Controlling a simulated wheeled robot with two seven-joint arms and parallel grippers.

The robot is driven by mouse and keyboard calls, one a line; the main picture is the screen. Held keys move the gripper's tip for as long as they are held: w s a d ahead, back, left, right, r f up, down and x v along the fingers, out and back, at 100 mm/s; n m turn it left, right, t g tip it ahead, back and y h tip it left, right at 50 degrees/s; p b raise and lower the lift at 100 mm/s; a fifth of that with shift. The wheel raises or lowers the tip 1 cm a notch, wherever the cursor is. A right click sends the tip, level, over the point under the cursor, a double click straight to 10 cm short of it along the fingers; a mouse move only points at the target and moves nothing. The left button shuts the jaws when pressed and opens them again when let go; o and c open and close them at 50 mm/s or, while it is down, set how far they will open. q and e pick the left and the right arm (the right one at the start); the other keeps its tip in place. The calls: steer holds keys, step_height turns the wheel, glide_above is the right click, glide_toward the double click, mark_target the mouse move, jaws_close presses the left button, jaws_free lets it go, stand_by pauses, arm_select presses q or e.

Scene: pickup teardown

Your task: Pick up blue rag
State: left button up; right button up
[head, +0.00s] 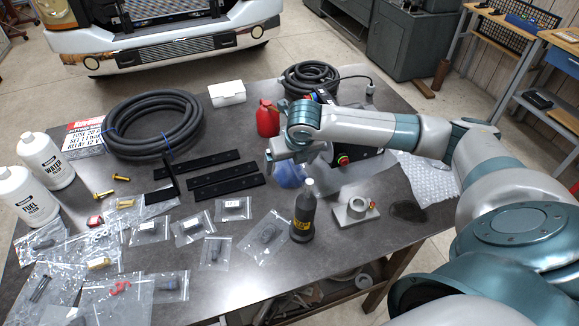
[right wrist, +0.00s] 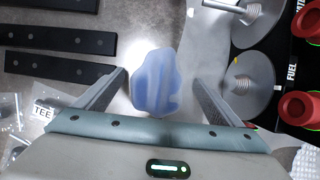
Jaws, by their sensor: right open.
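The blue rag (head: 289,174) is a small crumpled light-blue cloth on the dark table, partly hidden behind my right gripper in the head view. In the right wrist view the rag (right wrist: 155,82) lies between and a little ahead of the two fingers. My right gripper (right wrist: 160,80) is open, one finger on each side of the rag, with gaps on both sides. In the head view my right gripper (head: 293,158) hangs over the rag. I cannot tell its exact height above the table. My left gripper is not in view.
Black bars (head: 227,187) lie left of the rag. A red container (head: 267,118) stands behind it and a dark bottle (head: 304,212) in front. A panel with red knobs (right wrist: 297,107) is close on the right. Several bagged parts (head: 192,228) cover the front left.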

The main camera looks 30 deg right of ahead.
mark_target(289, 162)
steer(key=shift+w+f, duration=0.1)
steer(key=shift+f, duration=0.15)
steer(key=c, duration=1.3)
steer(key=shift+o, duration=0.2)
steer(key=shift+r, duration=0.2)
step_height(289, 162, up, 10)
steer(key=b, duration=0.2)
steer(key=shift+f+b, duration=0.1)
steer(key=shift+b, duration=0.2)
steer(key=shift+o, duration=1.2)
